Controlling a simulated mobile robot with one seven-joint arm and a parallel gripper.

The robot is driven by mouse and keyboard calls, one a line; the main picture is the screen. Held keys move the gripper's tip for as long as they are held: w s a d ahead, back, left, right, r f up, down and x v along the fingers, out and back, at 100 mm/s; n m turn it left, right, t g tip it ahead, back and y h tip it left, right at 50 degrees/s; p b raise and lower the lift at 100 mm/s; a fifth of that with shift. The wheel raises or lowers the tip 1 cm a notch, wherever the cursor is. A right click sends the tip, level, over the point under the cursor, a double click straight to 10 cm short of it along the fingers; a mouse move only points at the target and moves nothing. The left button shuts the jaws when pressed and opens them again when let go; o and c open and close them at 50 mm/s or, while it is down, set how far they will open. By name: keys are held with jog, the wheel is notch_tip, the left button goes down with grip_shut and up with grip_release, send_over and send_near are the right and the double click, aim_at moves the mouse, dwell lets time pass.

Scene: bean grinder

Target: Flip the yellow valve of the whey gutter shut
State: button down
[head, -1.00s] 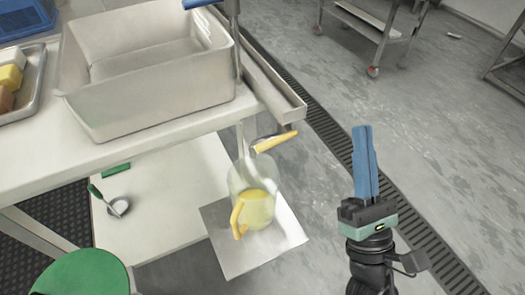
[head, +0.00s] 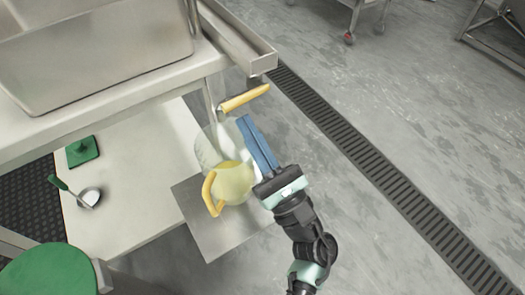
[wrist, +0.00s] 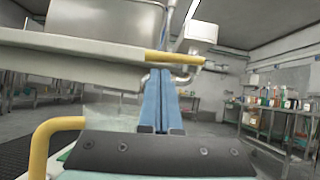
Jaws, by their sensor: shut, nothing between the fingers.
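My gripper (head: 243,122) has blue fingers pressed together and holds nothing. Its tips are just below the handle in the head view; I cannot tell whether they touch it. A clear jug (head: 232,182) with yellowish liquid and a yellow handle stands under the valve, partly behind my fingers.
The jug stands on a steel plate (head: 226,235) beside a low white shelf (head: 130,215). A large steel basin (head: 90,55) sits on the table above. A ladle (head: 88,196) lies on the shelf.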

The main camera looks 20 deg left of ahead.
jog(key=shift+w+a+r, duration=0.3)
jog(key=shift+a+r, duration=0.05)
jog(key=shift+a, duration=0.1)
